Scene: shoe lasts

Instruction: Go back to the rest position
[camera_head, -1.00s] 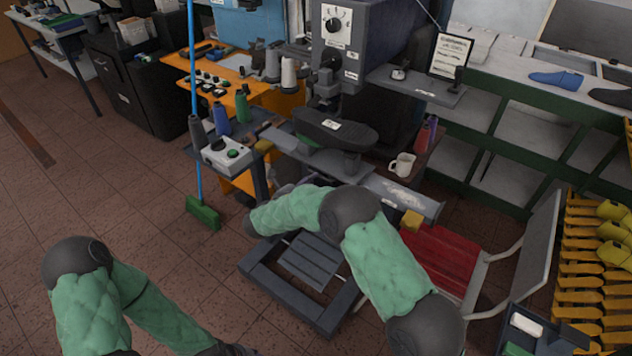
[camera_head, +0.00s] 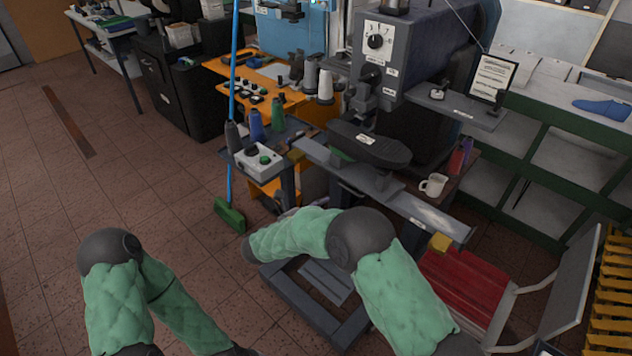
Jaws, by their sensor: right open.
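My right arm comes in from the lower right in a green padded sleeve and bends at a dark grey joint. Its forearm points left in front of the machine bench. My right gripper (camera_head: 288,213) is mostly hidden behind that forearm; only a small grey part shows, and nothing is seen held in it. My left arm bends at the lower left over the tiled floor, and its far end runs out at the bottom edge. My left gripper is out of the picture.
A green broom (camera_head: 229,215) stands left.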

